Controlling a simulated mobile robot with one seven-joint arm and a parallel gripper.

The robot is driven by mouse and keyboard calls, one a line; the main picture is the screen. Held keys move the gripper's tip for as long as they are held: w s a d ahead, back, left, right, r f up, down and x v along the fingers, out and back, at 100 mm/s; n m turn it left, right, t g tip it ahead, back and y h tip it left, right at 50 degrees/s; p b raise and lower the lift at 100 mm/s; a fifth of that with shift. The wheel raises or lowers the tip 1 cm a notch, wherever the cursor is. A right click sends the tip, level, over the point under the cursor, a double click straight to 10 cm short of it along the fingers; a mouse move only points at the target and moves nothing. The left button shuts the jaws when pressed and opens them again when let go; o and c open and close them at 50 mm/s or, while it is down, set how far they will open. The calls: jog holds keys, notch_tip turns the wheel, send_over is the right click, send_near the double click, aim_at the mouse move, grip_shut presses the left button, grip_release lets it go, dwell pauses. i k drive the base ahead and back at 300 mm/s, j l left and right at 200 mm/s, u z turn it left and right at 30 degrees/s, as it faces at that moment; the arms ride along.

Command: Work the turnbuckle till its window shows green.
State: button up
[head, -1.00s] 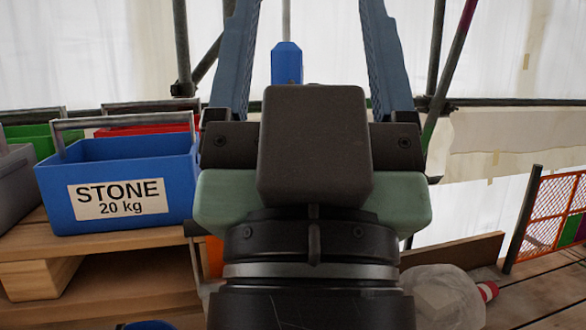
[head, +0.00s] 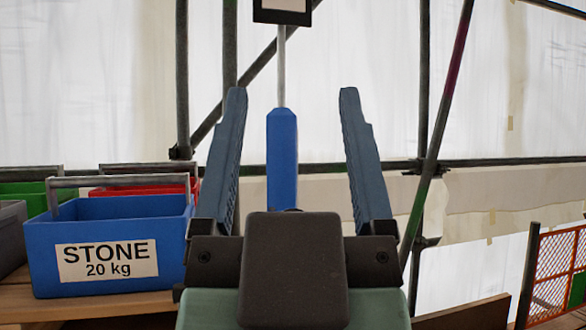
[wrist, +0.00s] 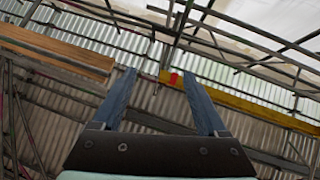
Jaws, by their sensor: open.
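A slim upright blue body (head: 282,155), which looks like the turnbuckle, stands in the head view with a thin grey rod (head: 281,65) rising from its top. The rod meets a black-framed pale plate (head: 282,12) cut off by the top edge. I cannot tell whether this plate is the window, and no green shows on it. My gripper (head: 293,92) is open and empty. Its blue fingers appear on either side of the blue body, apart from it; the depth between them is unclear. In the wrist view my open gripper (wrist: 158,72) has no turnbuckle visible between its fingers.
A blue crate marked STONE 20 kg (head: 110,245) stands on wood at the left, with red and green crates (head: 28,197) behind. Scaffold poles (head: 182,80) and white sheeting are beyond. An orange mesh barrier (head: 556,268) stands at right. The wrist view shows a yellow beam (wrist: 245,107).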

aim_at(281, 130)
jog(key=i+l+u, duration=0.15)
jog(key=l, duration=0.15)
jog(key=i+l+u, duration=0.1)
jog(key=l, duration=0.2)
jog(key=i+l+u, duration=0.3)
jog(key=l, duration=0.3)
